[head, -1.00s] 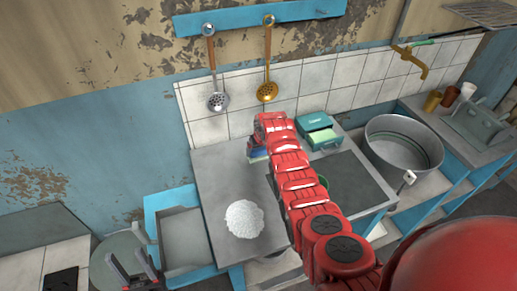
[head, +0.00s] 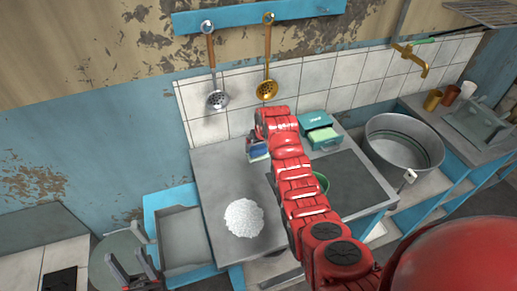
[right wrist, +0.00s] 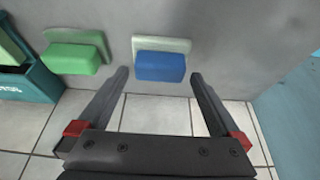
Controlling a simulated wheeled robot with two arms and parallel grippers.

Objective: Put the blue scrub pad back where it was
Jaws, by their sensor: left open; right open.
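The blue scrub pad (right wrist: 160,66), with a pale layer along its far side, rests on the grey countertop in the right wrist view. In the head view it shows partly (head: 257,150), just left of my right arm's end. My right gripper (right wrist: 158,77) is open, its fingertips on either side of the pad's near part; contact cannot be told. In the head view that gripper is hidden by its arm. A green pad (right wrist: 75,57) sits beside the blue one. My left gripper (head: 131,272) is open and empty at the lower left, away from the counter.
A teal box (head: 320,136) with a green pad stands right of my right arm. A white granular heap (head: 243,217) lies on the counter's front. A large metal pot (head: 402,143) stands farther right. The tiled wall (head: 330,85) rises behind; ladles hang there.

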